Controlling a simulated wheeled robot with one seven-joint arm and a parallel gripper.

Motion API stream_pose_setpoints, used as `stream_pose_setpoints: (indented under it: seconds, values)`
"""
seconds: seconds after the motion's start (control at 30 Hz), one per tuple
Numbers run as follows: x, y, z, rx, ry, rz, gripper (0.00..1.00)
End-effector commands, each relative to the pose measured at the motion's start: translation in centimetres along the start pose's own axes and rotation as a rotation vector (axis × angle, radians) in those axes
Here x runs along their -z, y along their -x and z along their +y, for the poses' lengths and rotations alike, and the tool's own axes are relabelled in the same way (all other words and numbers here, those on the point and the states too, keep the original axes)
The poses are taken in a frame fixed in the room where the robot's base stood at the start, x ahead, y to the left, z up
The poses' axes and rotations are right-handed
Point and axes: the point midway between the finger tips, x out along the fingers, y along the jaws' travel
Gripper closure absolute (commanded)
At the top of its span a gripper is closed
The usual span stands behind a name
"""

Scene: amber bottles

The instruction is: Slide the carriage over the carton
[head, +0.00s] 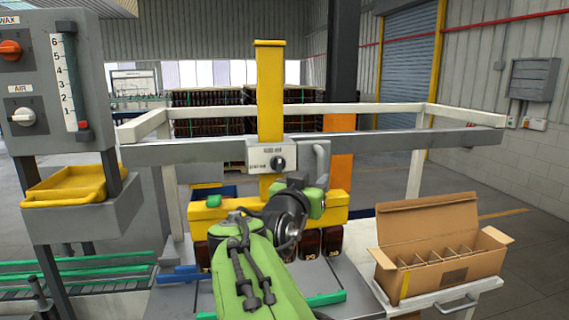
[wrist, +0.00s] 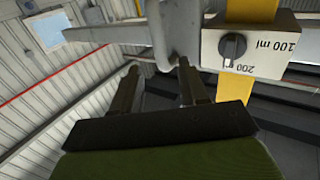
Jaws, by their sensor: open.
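The carriage has a yellow column (head: 270,90), a grey dial box (head: 265,157) and a yellow cross bar (head: 205,213) above several amber bottles (head: 333,242). It hangs on a grey rail (head: 400,142), left of the carton. A bent grey handle (head: 322,155) sits right of the dial box; it also shows in the wrist view (wrist: 177,30). My gripper (wrist: 158,78) is open, its two fingers just short of the handle; contact cannot be made out. The open cardboard carton (head: 440,262), with dividers inside, stands on a white side shelf (head: 455,292) at the right.
A grey control panel (head: 45,85) with knobs and a scale stands at the left, with a yellow tray (head: 70,187) below it. A green-edged conveyor (head: 100,268) runs at the lower left. A white frame rail (head: 465,117) spans behind. Pallets of bottles stand farther back.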

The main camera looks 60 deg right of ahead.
Motion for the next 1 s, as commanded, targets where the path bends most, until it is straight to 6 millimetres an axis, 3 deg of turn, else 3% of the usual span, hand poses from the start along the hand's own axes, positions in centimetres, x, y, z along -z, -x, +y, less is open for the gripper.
stream_pose_setpoints:
  seconds: [0.2,0.33,0.5,0.7,1.0]
  values:
    - [0.5,-5.6,0.1,-0.003,0.001,-0.002,0.57]
    - [0.4,-7.9,0.0,-0.001,0.001,-0.002,0.57]
    - [0.2,-9.0,0.0,0.001,0.0,-0.001,0.57]
    - [0.1,-9.0,0.0,0.002,0.0,0.0,0.57]
    - [0.0,-9.0,0.0,0.002,0.0,-0.001,1.0]
